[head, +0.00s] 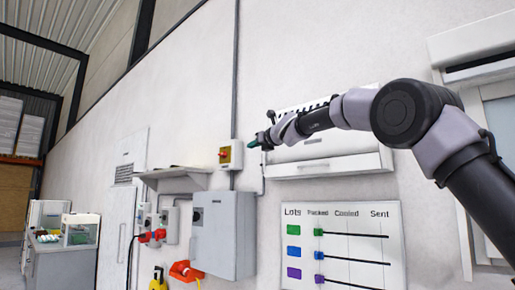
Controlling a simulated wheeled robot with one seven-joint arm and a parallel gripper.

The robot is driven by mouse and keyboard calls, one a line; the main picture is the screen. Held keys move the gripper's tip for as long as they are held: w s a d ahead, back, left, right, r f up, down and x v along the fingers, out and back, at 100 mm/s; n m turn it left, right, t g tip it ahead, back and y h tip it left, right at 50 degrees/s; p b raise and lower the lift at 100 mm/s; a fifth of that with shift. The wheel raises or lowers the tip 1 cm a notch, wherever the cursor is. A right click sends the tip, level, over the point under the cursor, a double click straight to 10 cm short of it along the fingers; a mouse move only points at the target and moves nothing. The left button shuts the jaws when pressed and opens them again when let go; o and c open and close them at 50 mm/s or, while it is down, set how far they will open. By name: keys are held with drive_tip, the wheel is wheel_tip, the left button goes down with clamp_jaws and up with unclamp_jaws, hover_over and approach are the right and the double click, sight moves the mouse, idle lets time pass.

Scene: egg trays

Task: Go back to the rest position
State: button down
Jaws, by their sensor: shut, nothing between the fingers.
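My arm comes in from the right edge and reaches left across the upper middle of the head view. My gripper (254,144) is at its far end, small in the picture, with a green tip. It shows just right of a yellow switch box with a red knob (231,155) on the wall. I cannot tell the distance between them. The gripper is shut and nothing shows in it.
A grey cabinet (222,238), red plugs and a lots board (338,252) are on the white wall. A white wall unit (335,165) is behind my forearm. A counter with egg trays (47,238) and a clear-sided box (80,230) stands far left.

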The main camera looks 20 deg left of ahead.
drive_tip(key=s, duration=0.2)
drive_tip(key=s+a, duration=0.1)
drive_tip(key=s, duration=0.2)
drive_tip(key=shift+a, duration=0.15)
drive_tip(key=d+f+n+h, duration=0.2)
drive_tip(key=d+n, duration=0.3)
drive_tip(key=d, duration=1.1)
drive_tip(key=s+d+f+n+g+h, duration=0.1)
drive_tip(key=s+d+f+n+h, duration=0.15)
drive_tip(key=d, duration=0.55)
drive_tip(key=s+d+f+n+h, duration=0.1)
drive_tip(key=s+d+f+n, duration=0.3)
drive_tip(key=d, duration=0.4)
drive_tip(key=s+d+f+n+g+h, duration=0.4)
drive_tip(key=s+d+f+n, duration=0.7)
drive_tip(key=s+d+f, duration=0.9)
drive_tip(key=s+f+h, duration=0.1)
drive_tip(key=s+f, duration=0.2)
drive_tip(key=s, duration=0.1)
drive_tip(key=shift+d+f, duration=0.2)
drive_tip(key=shift+d, duration=0.1)
